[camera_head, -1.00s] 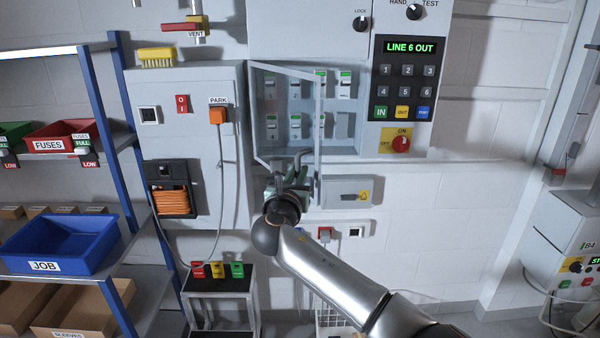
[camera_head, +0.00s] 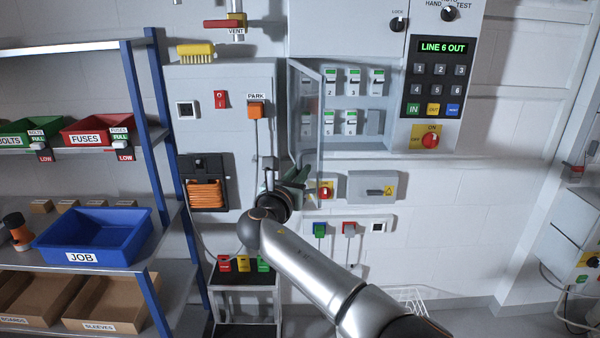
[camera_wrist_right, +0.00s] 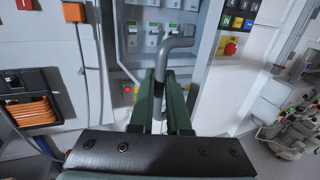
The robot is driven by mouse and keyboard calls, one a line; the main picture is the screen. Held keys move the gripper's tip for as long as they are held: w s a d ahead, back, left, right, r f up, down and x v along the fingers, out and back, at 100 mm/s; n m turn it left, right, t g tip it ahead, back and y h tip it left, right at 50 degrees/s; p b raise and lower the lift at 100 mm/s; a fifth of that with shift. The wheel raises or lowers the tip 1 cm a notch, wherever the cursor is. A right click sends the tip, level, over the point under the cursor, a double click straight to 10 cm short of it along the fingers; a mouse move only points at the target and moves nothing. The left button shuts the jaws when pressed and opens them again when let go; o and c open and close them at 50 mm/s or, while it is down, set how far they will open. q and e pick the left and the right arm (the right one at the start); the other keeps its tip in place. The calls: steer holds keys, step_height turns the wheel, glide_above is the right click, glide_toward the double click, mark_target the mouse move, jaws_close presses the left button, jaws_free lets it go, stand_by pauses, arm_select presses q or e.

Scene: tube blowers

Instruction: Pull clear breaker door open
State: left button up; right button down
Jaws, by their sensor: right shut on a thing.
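The clear breaker door (camera_head: 307,72) stands swung out at the left side of the breaker box, seen at a steep angle with a grey frame. Behind and right of it the breakers (camera_head: 352,82) show in two rows. My right gripper (camera_head: 287,180) is at the door's lower part, shut on its handle. In the right wrist view the grey bent handle (camera_wrist_right: 178,44) runs down between the green fingers of my right gripper (camera_wrist_right: 160,100). The fingertips' exact contact is partly hidden. My left gripper is not in view.
A keypad panel (camera_head: 432,85) with a LINE 6 OUT display is right of the breakers. A grey panel with an orange PARK plug (camera_head: 256,110) is close on the left. Shelves with a blue JOB bin (camera_head: 95,238) stand further left. A low stand (camera_head: 245,282) is below.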

steer(key=shift+a+r, duration=0.2)
stand_by(0.3)
steer(key=c, duration=1.2)
jaws_free()
steer(key=shift+w+f, duration=0.1)
steer(key=shift+o, duration=0.2)
steer(key=v, duration=1.2)
steer(key=shift+s+b, duration=0.3)
steer(key=shift+b, duration=0.05)
steer(key=shift+a, duration=0.1)
